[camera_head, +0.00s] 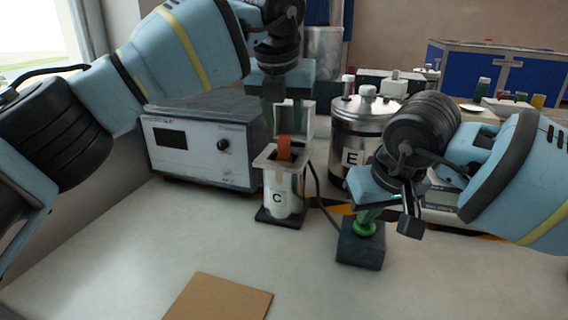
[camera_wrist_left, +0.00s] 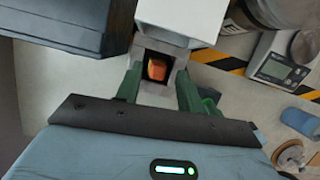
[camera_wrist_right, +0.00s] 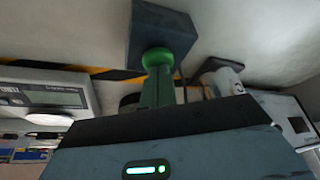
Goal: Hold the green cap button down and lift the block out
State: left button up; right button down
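An orange-red block (camera_head: 284,147) sticks up from the square well of the white holder marked C (camera_head: 281,190); its top also shows in the left wrist view (camera_wrist_left: 156,69). My left gripper (camera_head: 284,112) is above and behind the block in the head view. In the left wrist view its green fingers (camera_wrist_left: 158,88) are spread apart, with nothing between them. The green cap button (camera_head: 364,228) stands on a dark box (camera_head: 360,251). My right gripper (camera_wrist_right: 158,78) has its fingers together, with tips at the button (camera_wrist_right: 158,56), apparently touching. How far the button is pressed cannot be told.
A white lid-like plate (camera_head: 295,118) stands up behind the holder's well. A grey instrument box (camera_head: 198,148) is to the left, a metal canister marked E (camera_head: 350,130) behind. A brown mat (camera_head: 220,298) lies in front; the front bench is otherwise mostly clear.

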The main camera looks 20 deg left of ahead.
aim_at(283, 137)
pick_arm(q)
jog(key=shift+f, duration=2.35)
grip_shut()
jog(key=shift+r, duration=4.3)
jog(key=shift+s, duration=0.15)
jog(key=s, duration=1)
jog(key=shift+s, duration=0.35)
